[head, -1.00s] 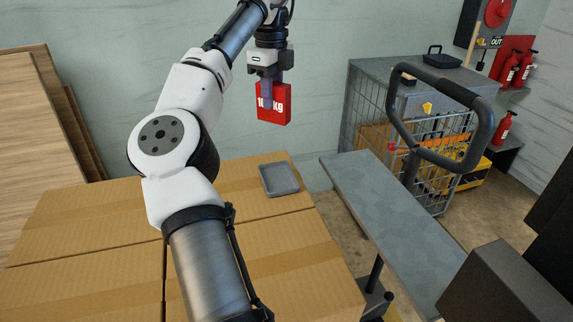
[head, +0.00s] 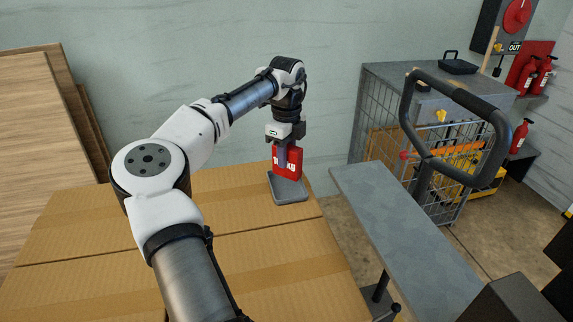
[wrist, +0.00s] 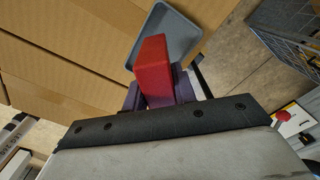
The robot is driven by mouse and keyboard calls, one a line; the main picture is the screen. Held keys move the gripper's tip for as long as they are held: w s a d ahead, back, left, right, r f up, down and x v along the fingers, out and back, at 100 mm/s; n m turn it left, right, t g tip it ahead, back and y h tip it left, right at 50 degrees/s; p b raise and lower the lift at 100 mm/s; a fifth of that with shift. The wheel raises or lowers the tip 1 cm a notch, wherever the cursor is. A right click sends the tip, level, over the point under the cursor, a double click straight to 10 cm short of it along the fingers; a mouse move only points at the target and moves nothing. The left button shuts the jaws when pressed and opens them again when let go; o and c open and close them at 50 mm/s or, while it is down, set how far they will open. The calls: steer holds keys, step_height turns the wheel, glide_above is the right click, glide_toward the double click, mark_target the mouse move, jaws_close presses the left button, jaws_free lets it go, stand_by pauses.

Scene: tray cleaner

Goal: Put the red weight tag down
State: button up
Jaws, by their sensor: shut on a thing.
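The red weight tag (head: 292,164), with white lettering partly covered by a finger, is upright in my gripper (head: 283,155). My gripper points down and is shut on the tag. The tag's lower edge is at the grey tray (head: 289,195) on the cardboard boxes; I cannot tell whether it touches the tray. In the wrist view the red tag (wrist: 153,62) stands between the purple fingers (wrist: 158,92), and the grey tray (wrist: 178,35) shows behind it.
Wooden boards (head: 40,150) lean at the left. Red fire extinguishers (head: 520,136) are at the far right.

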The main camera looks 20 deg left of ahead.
steer(key=shift+f+p, duration=0.3)
steer(key=shift+f, duration=1.7)
steer(key=o, duration=1)
steer(key=shift+f, duration=0.1)
step_height(320, 180, up, 12)
steer(key=shift+r+b, duration=0.15)
steer(key=shift+b, duration=0.95)
